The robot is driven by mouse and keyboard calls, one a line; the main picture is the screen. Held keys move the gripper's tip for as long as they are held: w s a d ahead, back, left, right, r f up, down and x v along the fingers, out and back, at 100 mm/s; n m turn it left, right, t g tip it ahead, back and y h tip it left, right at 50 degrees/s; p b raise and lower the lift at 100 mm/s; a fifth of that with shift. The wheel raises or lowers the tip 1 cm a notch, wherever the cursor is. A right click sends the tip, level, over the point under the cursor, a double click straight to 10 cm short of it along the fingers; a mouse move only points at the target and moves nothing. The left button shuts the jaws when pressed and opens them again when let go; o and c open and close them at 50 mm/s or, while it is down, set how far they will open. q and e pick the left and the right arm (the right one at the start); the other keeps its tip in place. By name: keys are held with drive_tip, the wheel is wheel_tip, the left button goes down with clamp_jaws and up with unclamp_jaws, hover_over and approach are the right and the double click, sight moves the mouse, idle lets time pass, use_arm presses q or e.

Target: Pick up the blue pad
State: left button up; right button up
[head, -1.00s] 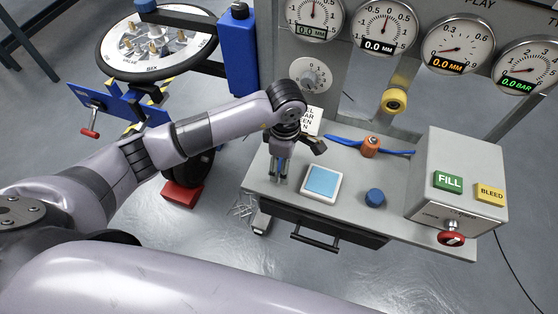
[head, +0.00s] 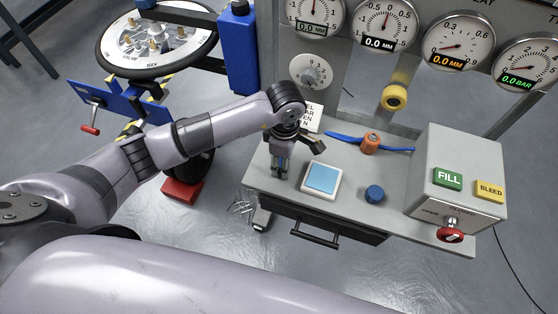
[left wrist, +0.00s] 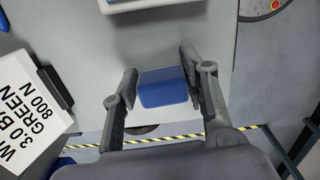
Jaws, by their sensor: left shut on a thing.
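The blue pad (left wrist: 163,88) is a small dark blue block in the left wrist view. It sits between the two fingers of my left gripper (left wrist: 160,93), which is shut on it. In the head view my left gripper (head: 281,166) points down over the left end of the grey bench top, left of a white-framed light blue square (head: 322,178). The pad is mostly hidden by the fingers there, and I cannot tell whether it touches the bench. My right gripper is not in view.
The bench (head: 395,222) also carries a round blue knob (head: 375,194), an orange fitting (head: 371,141) with a blue strap, and a grey control box (head: 462,160). A white label card (head: 314,117) stands just behind the gripper. Gauges line the back panel.

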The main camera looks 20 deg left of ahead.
use_arm(q)
drive_tip(key=shift+r, duration=0.15)
drive_tip(key=shift+r, duration=0.2)
wheel_tip(320, 180, up, 19)
drive_tip(key=b, duration=0.3)
drive_tip(key=shift+r, duration=0.2)
drive_tip(key=o, duration=0.5)
drive_tip(key=shift+c, duration=0.2)
drive_tip(key=c, duration=0.5)
